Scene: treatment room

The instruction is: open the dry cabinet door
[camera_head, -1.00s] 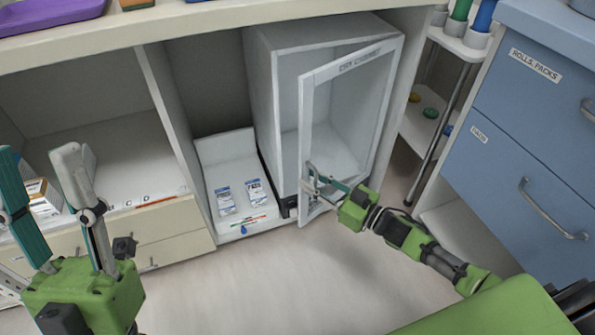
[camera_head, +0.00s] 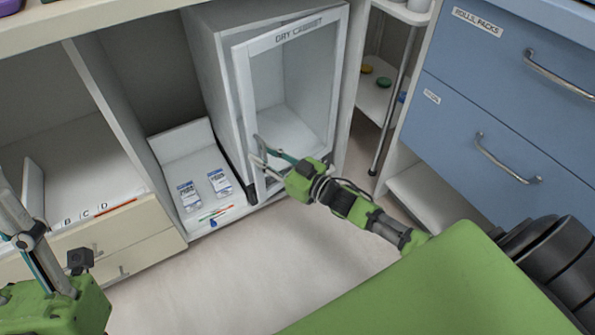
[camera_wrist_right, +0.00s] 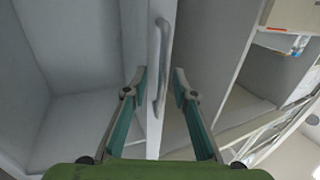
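The dry cabinet (camera_head: 207,65) stands in a bay under the counter. Its glazed, white-framed door (camera_head: 243,90) is labelled "DRY CABINET" and stands slightly ajar on its left side. My right gripper (camera_head: 260,155) is at the door's lower left edge. In the right wrist view, the door handle (camera_wrist_right: 160,60) runs upright between the two spread fingers of my right gripper (camera_wrist_right: 159,76); a gap shows on either side of it. My left gripper (camera_head: 15,225) is partly cut off at the left edge, empty and away from the cabinet.
Left of the cabinet, a white tray (camera_head: 180,142) holds two small packs and some coloured pens. Beige drawers (camera_head: 140,240) stand further left. A blue drawer unit (camera_head: 490,110) and a thin-legged stand (camera_head: 397,100) are on the right. Clear floor (camera_head: 240,270) lies in front.

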